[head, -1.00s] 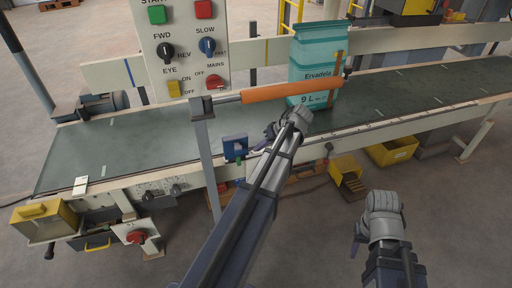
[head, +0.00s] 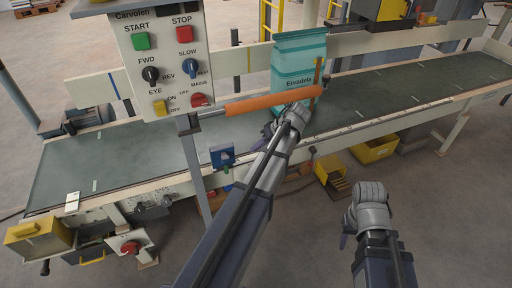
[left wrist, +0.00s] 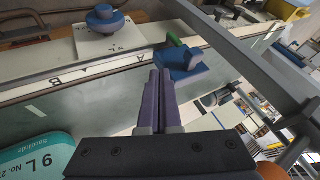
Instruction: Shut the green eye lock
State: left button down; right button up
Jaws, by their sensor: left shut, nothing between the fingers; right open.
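The green lock (head: 227,170) is a small green piece just under the blue eye housing (head: 222,155) on the conveyor's near rail. In the left wrist view the green lock (left wrist: 175,40) sticks out beside the blue housing (left wrist: 182,63), beyond the fingertips. My left gripper (head: 270,130) is to the right of the housing and a little above it in the head view. Its purple fingers (left wrist: 159,72) are shut together and empty, apart from the lock. My right gripper (head: 346,238) is open and empty, low over the floor at the right.
A grey post (head: 195,165) with an orange arm (head: 272,101) stands close by. A teal sack (head: 297,60) is upright on the belt (head: 120,160). The control panel (head: 165,60) is at upper left. Yellow bins (head: 375,150) stand below the rail.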

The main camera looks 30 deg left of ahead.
aim_at(226, 168)
pick_arm(q)
jog(key=shift+w+d+f+b, duration=0.15)
jog(key=shift+w+f+b, duration=0.05)
jog(key=shift+f+b, duration=0.4)
jog(key=shift+w+d+f+b, duration=0.15)
jog(key=shift+w+f+b, duration=0.05)
jog(key=shift+f+b, duration=0.35)
jog(key=s+a+f+b, duration=0.4)
jog(key=a+f+b, duration=0.4)
jog(key=shift+a, duration=0.3)
jog(key=shift+s, duration=0.1)
